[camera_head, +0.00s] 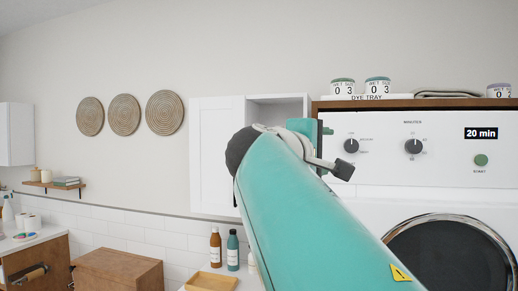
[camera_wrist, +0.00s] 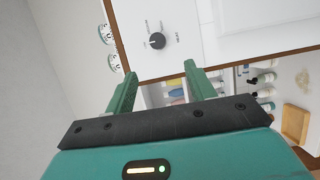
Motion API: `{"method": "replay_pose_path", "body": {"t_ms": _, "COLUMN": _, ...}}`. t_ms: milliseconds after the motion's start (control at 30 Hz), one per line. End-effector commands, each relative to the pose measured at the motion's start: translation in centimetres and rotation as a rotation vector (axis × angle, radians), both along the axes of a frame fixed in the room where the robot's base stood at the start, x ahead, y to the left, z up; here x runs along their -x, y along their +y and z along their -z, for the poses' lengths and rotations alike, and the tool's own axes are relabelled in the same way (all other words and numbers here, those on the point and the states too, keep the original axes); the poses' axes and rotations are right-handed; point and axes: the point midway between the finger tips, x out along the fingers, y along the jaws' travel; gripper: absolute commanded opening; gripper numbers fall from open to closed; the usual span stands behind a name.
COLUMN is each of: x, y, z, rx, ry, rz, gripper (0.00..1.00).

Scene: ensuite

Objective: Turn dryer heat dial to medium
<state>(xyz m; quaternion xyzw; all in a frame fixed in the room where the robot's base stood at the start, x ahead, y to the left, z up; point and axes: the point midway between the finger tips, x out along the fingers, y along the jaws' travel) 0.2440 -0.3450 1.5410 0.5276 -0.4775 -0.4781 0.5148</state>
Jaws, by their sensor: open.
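The dryer's heat dial (camera_head: 351,145) is a dark round knob with small labels around it, on the left of the white control panel. I cannot read its setting for sure. In the wrist view the dial (camera_wrist: 156,41) sits beyond the fingertips, roughly in line with the gap between them. My gripper (camera_wrist: 160,68) is open and empty, with its two green fingers apart and not touching the dial. In the head view my teal arm reaches up to just left of and below the dial, and hides much of the gripper.
A second dial (camera_head: 413,146), marked minutes, a "20 min" display (camera_head: 481,133) and a green button (camera_head: 481,160) are farther right. A white wall cabinet (camera_head: 217,150) stands close left of the panel.

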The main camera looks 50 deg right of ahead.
Motion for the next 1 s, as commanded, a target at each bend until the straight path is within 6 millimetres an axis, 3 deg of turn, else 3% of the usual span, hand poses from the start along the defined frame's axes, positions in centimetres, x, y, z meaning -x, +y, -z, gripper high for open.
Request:
{"method": "replay_pose_path", "body": {"t_ms": 267, "x": 0.5, "y": -3.3, "z": -0.5, "rx": 0.015, "ry": 0.011, "rz": 0.013, "gripper": 0.55}}
{"method": "replay_pose_path", "body": {"t_ms": 700, "x": -0.3, "y": -11.7, "z": -0.4, "rx": 0.015, "ry": 0.012, "rz": 0.011, "gripper": 0.55}}
{"method": "replay_pose_path", "body": {"t_ms": 1000, "x": -0.7, "y": -14.0, "z": -0.5, "rx": 0.015, "ry": 0.009, "rz": 0.009, "gripper": 0.55}}
